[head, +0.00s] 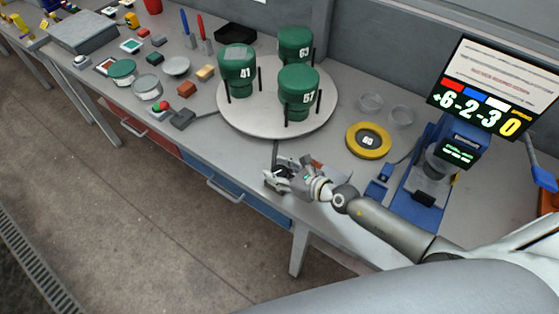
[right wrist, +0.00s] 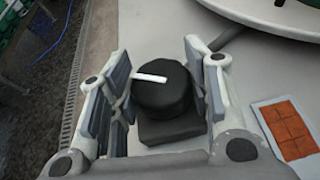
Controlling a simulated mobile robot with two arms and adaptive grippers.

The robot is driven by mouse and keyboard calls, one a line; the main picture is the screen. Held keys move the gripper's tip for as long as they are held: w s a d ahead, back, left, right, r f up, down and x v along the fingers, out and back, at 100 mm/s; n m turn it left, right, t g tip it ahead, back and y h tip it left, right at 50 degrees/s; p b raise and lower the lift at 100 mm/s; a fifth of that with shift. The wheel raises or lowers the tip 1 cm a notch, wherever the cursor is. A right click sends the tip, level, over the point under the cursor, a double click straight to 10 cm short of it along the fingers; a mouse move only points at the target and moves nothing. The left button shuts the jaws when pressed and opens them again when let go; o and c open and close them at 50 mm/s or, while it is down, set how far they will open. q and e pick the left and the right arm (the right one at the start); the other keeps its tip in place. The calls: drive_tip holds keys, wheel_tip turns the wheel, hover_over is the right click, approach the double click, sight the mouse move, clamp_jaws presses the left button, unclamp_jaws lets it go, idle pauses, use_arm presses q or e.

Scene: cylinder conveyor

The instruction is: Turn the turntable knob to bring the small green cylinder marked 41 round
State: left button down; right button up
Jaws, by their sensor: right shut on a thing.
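The turntable (head: 262,119) is a round pale disc that carries three green cylinders and several black posts. The green cylinder marked 41 (head: 238,62) stands upright at its left side. The green cylinder marked 63 (head: 296,42) is at the back, and another, its mark seeming to read 61 or 67 (head: 298,84), is at the front. My right gripper (head: 277,178) is at the table's front edge, below the turntable. In the right wrist view its fingers are shut on a black round knob (right wrist: 164,96) with a white line, on a dark square base. My left gripper is not visible.
A yellow ring (head: 368,140) and clear glass dishes (head: 370,103) lie right of the turntable. A blue device (head: 428,180) and a display screen (head: 490,90) stand farther right. An orange tiled patch (right wrist: 291,132) lies beside the knob. Small parts crowd the table's left.

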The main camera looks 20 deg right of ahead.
drive_tip(key=m+h+p, duration=0.1)
drive_tip(key=m+t+p, duration=0.1)
drive_tip(key=p, duration=0.1)
drive_tip(key=shift+a+r+h, duration=0.1)
drive_tip(key=shift+r+h, duration=0.1)
drive_tip(key=shift+h, duration=0.2)
drive_tip(key=shift+f+m+t+h+p, duration=0.15)
drive_tip(key=shift+m+t+h+p, duration=0.15)
drive_tip(key=shift+m+h, duration=0.5)
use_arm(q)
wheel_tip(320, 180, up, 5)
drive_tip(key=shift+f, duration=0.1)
use_arm(e)
drive_tip(key=shift+h, duration=0.5)
drive_tip(key=shift+m+t+h, duration=0.3)
drive_tip(key=shift+m+h, duration=0.2)
drive_tip(key=shift+m, duration=0.1)
drive_tip(key=o, duration=1)
drive_tip(key=shift+c, duration=0.2)
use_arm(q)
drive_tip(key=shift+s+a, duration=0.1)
use_arm(e)
drive_tip(key=v, duration=1.2)
